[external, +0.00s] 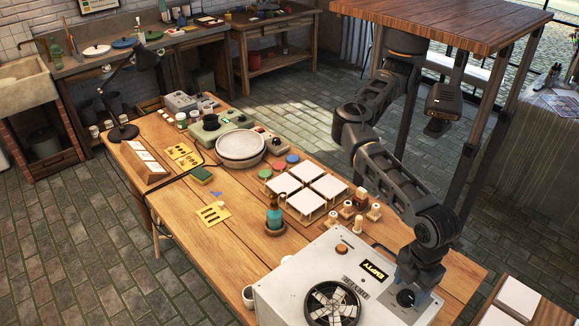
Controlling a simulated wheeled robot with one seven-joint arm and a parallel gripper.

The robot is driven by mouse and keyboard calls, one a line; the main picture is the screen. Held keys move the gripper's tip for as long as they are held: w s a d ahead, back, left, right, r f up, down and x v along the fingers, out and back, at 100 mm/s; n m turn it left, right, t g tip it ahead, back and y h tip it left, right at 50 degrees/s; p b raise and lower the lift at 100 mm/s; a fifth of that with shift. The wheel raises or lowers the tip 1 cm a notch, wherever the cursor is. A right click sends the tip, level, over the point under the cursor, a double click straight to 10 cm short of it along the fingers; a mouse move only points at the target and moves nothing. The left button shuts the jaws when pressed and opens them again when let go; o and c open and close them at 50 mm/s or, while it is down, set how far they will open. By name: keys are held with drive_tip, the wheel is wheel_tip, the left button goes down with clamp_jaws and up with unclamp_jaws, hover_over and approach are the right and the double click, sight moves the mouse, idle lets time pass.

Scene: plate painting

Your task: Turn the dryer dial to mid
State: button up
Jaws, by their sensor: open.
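The dryer is a pale grey metal box (290,298) at the near end of the wooden table. I cannot tell whether the fingers touch the dial. The jaws are open. The dial's pointer setting is too small to read.
White square tiles on wooden stands (322,185), small wooden-topped bottles (374,212) and a teal bottle (274,214) stand behind the dryer. A white plate on a wheel (241,147) and a black lamp (122,130) are farther back.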

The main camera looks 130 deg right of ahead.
sight(407, 297)
drive_tip(key=shift+f, duration=1.3)
drive_tip(key=shift+c, duration=0.4)
drive_tip(key=c, duration=1)
drive_tip(key=shift+o, duration=0.2)
